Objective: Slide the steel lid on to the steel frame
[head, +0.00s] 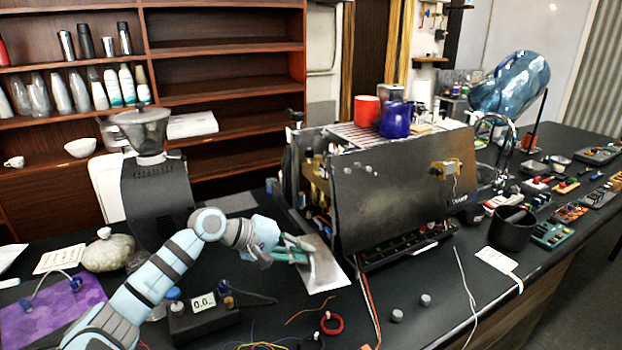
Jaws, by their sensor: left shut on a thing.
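The steel lid (325,272) is a thin, bright grey plate at the left front corner of the coffee machine. My left gripper (306,250) is shut on it, with the arm coming in from the lower left. The lid looks tilted, and I cannot tell whether its lower edge touches the counter. The steel frame (290,180) is the body of the coffee machine, with its left side open and brass parts and wires showing inside. The lid is apart from or just beside the frame's lower left corner; the exact gap is unclear. My right gripper is out of view.
The machine's large dark panel (405,190) faces front. A red mug (366,109) and a blue jug (396,120) stand on its top rack. A grinder (155,190) stands left.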

